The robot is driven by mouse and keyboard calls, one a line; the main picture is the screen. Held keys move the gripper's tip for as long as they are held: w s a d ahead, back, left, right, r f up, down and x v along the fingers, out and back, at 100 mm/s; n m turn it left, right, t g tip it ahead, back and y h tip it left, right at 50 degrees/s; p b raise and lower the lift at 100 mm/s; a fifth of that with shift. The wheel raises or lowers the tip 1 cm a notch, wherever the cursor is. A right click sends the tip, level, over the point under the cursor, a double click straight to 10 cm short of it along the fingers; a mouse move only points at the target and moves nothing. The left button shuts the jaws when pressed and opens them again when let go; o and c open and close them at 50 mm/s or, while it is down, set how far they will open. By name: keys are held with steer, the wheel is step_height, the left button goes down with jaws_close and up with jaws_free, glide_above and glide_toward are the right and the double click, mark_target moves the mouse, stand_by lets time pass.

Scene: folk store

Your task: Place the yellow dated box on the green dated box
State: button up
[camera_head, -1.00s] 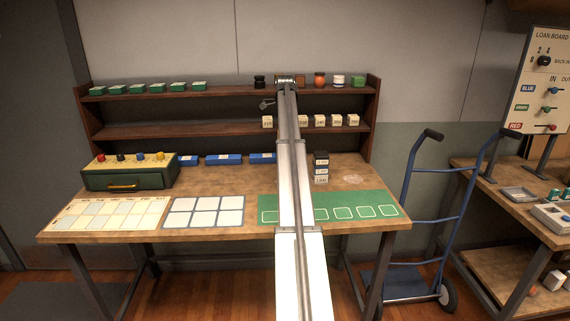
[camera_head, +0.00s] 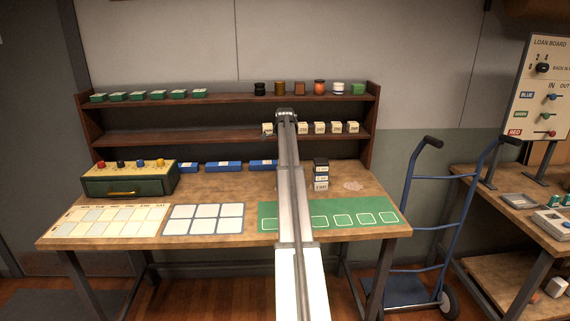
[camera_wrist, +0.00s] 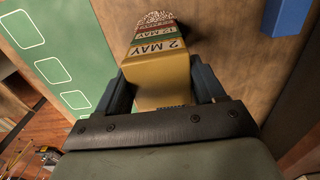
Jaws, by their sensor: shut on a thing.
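My gripper (camera_wrist: 165,92) is shut on a yellow box (camera_wrist: 165,85), which sits between both fingers in the wrist view. A "2 MAY" label shows at its far end. Just beyond, a green label band (camera_wrist: 160,32) with "MAY" and a red band show; I cannot tell how far below the held box they are. A small stack of dark-topped, white-labelled boxes (camera_head: 321,175) stands on the table, right of my arm; which is green cannot be told there.
Pale boxes (camera_head: 337,127) line the middle shelf. Blue boxes (camera_head: 202,167) and a green drawer unit (camera_head: 128,184) stand on the table. A green mat (camera_head: 268,222) with outlined squares lies in front.

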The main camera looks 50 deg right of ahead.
steer(key=shift+f, duration=0.1)
steer(key=o, duration=1.1)
step_height(320, 180, up, 12)
steer(key=shift+r, duration=0.15)
steer(key=shift+w, duration=0.1)
